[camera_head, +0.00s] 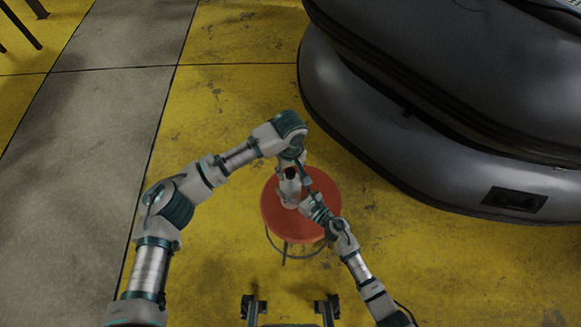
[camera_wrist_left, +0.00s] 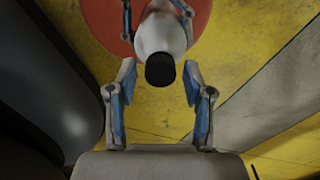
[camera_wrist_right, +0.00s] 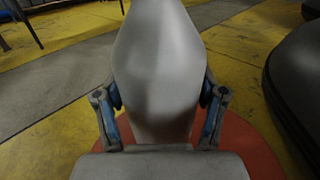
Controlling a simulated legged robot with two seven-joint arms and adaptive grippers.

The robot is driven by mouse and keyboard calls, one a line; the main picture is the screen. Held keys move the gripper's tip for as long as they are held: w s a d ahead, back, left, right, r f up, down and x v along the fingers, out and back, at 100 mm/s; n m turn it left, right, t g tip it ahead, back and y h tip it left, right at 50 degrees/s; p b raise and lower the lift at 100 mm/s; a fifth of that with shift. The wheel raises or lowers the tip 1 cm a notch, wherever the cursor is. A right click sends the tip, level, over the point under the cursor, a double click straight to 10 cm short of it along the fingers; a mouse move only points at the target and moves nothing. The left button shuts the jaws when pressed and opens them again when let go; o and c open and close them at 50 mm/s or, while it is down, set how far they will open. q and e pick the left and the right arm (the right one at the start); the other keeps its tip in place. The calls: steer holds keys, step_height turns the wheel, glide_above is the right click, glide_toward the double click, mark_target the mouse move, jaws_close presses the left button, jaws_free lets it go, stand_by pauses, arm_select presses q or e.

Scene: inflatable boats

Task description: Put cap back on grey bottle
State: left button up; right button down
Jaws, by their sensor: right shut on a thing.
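The grey bottle (camera_head: 289,191) is at the red round stool (camera_head: 322,188) in the head view. My right gripper (camera_wrist_right: 160,92) is shut on the bottle (camera_wrist_right: 160,60), one finger on each side of its body. In the left wrist view the bottle (camera_wrist_left: 161,35) points its top end toward the camera. A black piece (camera_wrist_left: 160,72), seemingly the cap, is at that end; I cannot tell whether it is seated. My left gripper (camera_wrist_left: 159,80) is open above it, with a finger on each side and gaps to the black piece. Whether the bottle touches the stool is hidden.
A large dark grey inflatable boat (camera_head: 420,130) fills the right and upper right. The yellow floor (camera_head: 225,110) around the stool is clear, with a grey strip (camera_head: 95,120) to the left. Dark thin legs (camera_head: 22,27) stand at the top left.

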arm_select(q)
jaws_close()
steer(key=m, duration=0.4)
steer(key=shift+m, duration=0.3)
steer(key=m, duration=1.5)
steer(key=shift+w, duration=0.15)
steer(key=shift+o, duration=1.6)
jaws_free()
step_height(320, 180, up, 12)
